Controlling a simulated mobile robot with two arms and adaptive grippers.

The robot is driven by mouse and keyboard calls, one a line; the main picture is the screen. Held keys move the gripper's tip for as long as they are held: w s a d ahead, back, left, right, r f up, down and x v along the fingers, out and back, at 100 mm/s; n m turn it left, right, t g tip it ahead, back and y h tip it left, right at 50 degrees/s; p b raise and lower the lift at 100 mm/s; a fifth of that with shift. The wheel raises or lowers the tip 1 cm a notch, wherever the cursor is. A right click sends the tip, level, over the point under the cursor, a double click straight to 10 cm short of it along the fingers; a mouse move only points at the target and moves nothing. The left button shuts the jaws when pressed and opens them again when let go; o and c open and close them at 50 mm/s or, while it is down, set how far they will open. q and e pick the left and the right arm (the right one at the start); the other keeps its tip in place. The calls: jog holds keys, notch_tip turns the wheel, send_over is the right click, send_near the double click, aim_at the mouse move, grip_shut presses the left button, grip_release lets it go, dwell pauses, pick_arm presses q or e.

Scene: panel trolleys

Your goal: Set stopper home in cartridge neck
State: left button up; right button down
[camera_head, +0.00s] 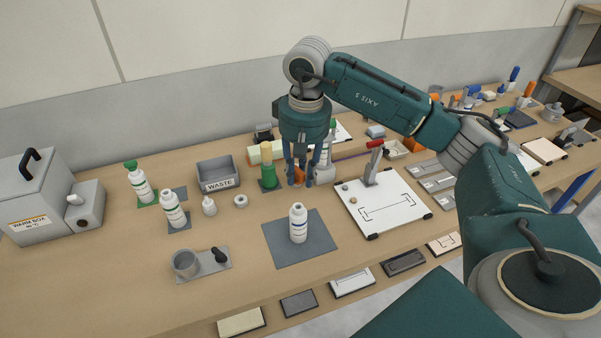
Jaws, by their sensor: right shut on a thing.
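My right gripper (301,178) points down over the back middle of the bench, its fingers shut around a small orange-brown piece that may be the stopper (298,177). The fingers hide much of this piece. No cartridge is clearly identifiable. A white bottle with a blue-banded label (298,225) stands upright on a dark grey mat (276,250), in front of the gripper and apart from it. A green cylinder with a tan top (268,172) stands just left of the gripper. My left gripper is not in view.
A grey WASTE bin (218,174), white bottles (172,209) and a warm box (32,196) are at left. A grey cup (185,263) sits on a small tray. A white board with a red-handled clamp (388,214) lies right. The front left bench is clear.

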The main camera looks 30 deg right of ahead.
aim_at(300, 212)
notch_tip(300, 212, down, 3)
jog(key=shift+r+b, duration=0.2)
jog(key=shift+b, duration=0.75)
notch_tip(300, 212, down, 3)
jog(key=b, duration=0.2)
jog(key=shift+f+b, duration=0.1)
jog(key=shift+b, duration=0.3)
jog(key=shift+f+b, duration=0.4)
jog(key=shift+f, duration=0.15)
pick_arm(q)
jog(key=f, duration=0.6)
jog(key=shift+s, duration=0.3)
pick_arm(e)
jog(key=shift+w+f, duration=0.1)
jog(key=shift+f, duration=0.05)
pick_arm(q)
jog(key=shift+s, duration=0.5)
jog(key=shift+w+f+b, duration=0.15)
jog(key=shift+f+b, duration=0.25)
jog(key=shift+b, duration=0.05)
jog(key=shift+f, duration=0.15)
pick_arm(e)
jog(key=shift+f, duration=0.1)
pick_arm(q)
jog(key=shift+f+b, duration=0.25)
jog(key=shift+b, duration=0.15)
pick_arm(e)
jog(key=shift+f, duration=0.35)
